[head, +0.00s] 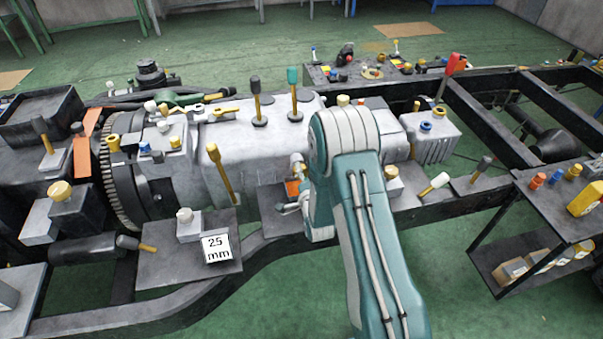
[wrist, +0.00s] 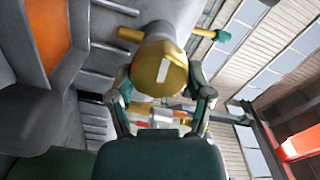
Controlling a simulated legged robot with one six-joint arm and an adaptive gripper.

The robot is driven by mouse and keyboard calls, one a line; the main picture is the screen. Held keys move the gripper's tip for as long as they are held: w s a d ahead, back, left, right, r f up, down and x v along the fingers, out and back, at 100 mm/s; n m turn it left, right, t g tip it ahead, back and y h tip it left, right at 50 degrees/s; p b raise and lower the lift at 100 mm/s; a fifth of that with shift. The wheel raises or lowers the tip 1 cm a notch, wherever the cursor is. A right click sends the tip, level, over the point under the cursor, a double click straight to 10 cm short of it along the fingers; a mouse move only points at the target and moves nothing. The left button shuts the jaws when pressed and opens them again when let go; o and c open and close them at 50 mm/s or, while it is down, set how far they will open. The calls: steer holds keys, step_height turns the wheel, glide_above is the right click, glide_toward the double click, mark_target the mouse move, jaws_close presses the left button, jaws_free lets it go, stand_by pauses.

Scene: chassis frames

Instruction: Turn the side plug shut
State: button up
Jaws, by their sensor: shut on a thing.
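The side plug (wrist: 158,68) shows in the wrist view as a rounded gold knob with a short white mark on its face. My gripper (wrist: 160,84) has one dark finger on each side of it and is shut on it. How far the plug is seated cannot be seen. In the head view my teal and white arm covers the plug and most of my gripper, at the near side of the grey gearbox housing (head: 240,150).
An orange panel (wrist: 50,35) lies left of the plug in the wrist view. In the head view, levers with teal (head: 292,77) and yellow (head: 213,153) knobs stand on the housing. A "25 mm" card (head: 216,248) lies on a plate. Dark frame rails surround this; a cart (head: 548,205) stands right.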

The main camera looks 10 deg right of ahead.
steer(key=shift+m, duration=0.6)
steer(key=shift+d+f, duration=0.1)
steer(key=o, duration=1.1)
steer(key=shift+o, duration=0.2)
steer(key=s, duration=1.2)
